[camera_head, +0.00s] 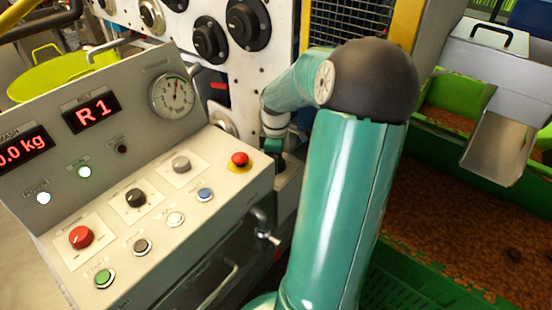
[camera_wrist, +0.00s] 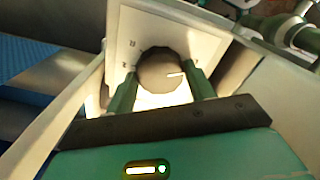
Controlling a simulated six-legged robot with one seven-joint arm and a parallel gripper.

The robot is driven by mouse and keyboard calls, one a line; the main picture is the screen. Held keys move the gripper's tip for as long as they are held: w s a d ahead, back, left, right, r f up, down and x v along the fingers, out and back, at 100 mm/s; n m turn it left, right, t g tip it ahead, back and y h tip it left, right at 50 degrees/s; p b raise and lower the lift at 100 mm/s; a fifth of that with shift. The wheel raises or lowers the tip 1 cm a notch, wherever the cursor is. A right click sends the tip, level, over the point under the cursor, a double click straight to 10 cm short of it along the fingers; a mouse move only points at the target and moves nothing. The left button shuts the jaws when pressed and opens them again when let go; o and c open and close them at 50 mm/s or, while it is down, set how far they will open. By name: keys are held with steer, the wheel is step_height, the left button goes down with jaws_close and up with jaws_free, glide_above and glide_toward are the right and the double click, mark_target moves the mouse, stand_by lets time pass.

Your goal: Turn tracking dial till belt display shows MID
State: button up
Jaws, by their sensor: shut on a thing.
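The belt display (camera_head: 91,113) on the sloping control panel reads "R 1" in red in the head view. In the wrist view, the tracking dial (camera_wrist: 157,72) is a dark round knob with a white pointer line towards the right. It sits on a pale plate (camera_wrist: 122,42) with small letters I cannot read surely. My gripper (camera_wrist: 163,76) is shut on this dial, one green finger at each side. In the head view, my gripper (camera_head: 276,150) is small and low beyond the panel's right edge, and the dial cannot be made out there.
The control panel (camera_head: 210,192) carries several knobs, lamps, buttons and a red emergency stop (camera_head: 240,159). A round gauge (camera_head: 174,95) sits at its top right. A tap handle (camera_head: 266,236) sticks out below its edge. A green bin of brown pulp (camera_head: 480,205) lies at right.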

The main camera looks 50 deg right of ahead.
stand_by(0.3)
steer(key=o, duration=1)
steer(key=shift+c, duration=0.2)
steer(key=shift+r, duration=0.1)
step_height(320, 180, up, 14)
steer(key=shift+f, duration=0.2)
